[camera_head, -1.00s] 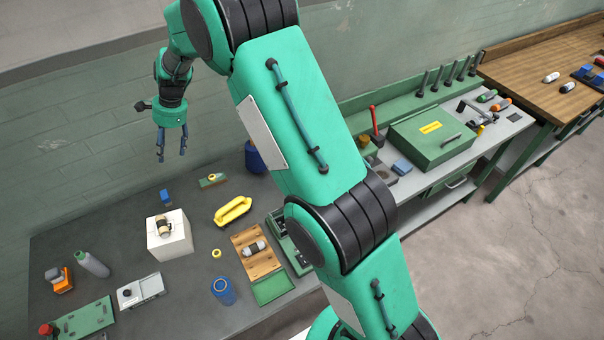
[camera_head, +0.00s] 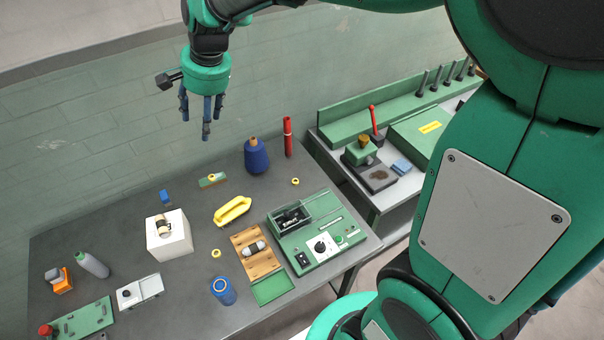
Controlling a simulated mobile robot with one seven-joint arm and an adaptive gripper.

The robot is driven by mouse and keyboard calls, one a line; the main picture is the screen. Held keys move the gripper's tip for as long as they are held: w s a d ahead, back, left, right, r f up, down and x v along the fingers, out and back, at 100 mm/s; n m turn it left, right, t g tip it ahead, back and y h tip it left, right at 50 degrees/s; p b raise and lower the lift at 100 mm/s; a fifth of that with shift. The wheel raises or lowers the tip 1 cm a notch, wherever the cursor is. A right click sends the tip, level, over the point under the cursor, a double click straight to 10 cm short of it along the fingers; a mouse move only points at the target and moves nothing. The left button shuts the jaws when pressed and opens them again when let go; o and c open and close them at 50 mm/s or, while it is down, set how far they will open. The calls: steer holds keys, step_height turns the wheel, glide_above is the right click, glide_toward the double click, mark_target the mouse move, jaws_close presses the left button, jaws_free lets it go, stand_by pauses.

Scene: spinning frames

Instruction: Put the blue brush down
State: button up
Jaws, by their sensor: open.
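My gripper (camera_head: 203,118) hangs in the air at the upper left, above and behind the table's back edge. Its fingers point down and are spread, with nothing seen between them. A small blue piece (camera_head: 165,196) stands on the grey table (camera_head: 115,228), behind a white block (camera_head: 170,242). It may be the blue brush, but it is too small to tell. A flat blue piece (camera_head: 401,166) lies on the second bench at the right; I cannot tell if it is a brush. My gripper touches neither.
A blue thread cone (camera_head: 257,157) and a red tube (camera_head: 287,138) stand tall near the table's back. A yellow shuttle-like piece (camera_head: 232,211), a wooden tray (camera_head: 258,258) and a green device (camera_head: 318,233) fill the middle. Bare table shows at the left.

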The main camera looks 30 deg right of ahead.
steer(key=s+d+r+n+t, duration=0.1)
steer(key=s+d+n, duration=0.1)
steer(key=s, duration=0.8)
steer(key=s+d+n+h, duration=0.1)
steer(key=s+d+n, duration=0.2)
steer(key=s, duration=0.7)
steer(key=s+d+r+n+t+h, duration=0.1)
steer(key=s+d+n, duration=0.2)
steer(key=s, duration=0.7)
steer(key=shift+d+r+t, duration=0.3)
steer(key=shift+d+r, duration=0.05)
steer(key=shift+d, duration=0.9)
step_height(320, 180, down, 11)
steer(key=b, duration=1.1)
